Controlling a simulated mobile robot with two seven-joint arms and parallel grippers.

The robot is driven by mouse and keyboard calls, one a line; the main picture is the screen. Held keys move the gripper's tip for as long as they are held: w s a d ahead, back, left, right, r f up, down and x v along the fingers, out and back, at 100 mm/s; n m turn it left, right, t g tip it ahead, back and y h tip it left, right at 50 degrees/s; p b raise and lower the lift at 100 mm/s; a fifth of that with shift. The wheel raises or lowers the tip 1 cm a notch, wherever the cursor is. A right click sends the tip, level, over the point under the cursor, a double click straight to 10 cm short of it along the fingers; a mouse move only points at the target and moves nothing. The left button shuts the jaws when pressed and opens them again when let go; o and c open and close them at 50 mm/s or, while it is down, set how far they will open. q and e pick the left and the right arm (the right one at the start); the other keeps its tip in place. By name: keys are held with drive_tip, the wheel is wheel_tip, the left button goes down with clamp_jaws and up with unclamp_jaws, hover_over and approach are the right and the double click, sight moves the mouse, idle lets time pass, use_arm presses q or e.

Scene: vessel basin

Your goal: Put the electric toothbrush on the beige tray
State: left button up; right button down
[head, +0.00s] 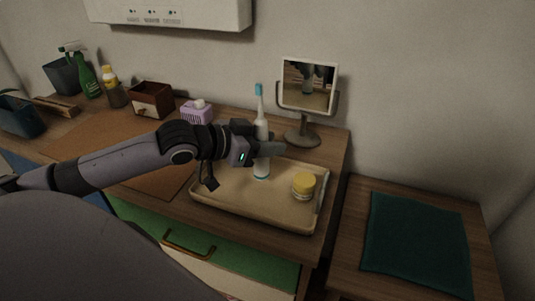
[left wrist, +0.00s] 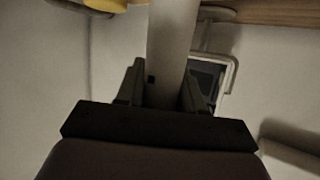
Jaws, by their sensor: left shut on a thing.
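The electric toothbrush (head: 261,131) is white with a light blue head and stands upright over the beige tray (head: 233,212). My left gripper (head: 262,148) is shut around its handle. Its base shows at the tray's inner floor toward the back; I cannot tell for sure if it touches. In the left wrist view, the white handle (left wrist: 172,50) runs between the two dark fingers of my left gripper (left wrist: 162,85). My right gripper is not in view.
A jar with a yellow lid (head: 303,184) stands on the tray's right side. A mirror on a stand (head: 308,90) is behind the tray. A purple tissue box (head: 196,112) and a brown box (head: 151,99) stand behind my arm. A teal cloth (head: 416,243) lies on the right table.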

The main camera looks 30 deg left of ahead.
sight(261, 166)
use_arm(q)
drive_tip(key=shift+f, duration=1.55)
drive_tip(key=o, duration=1.1)
drive_tip(key=shift+f, duration=0.15)
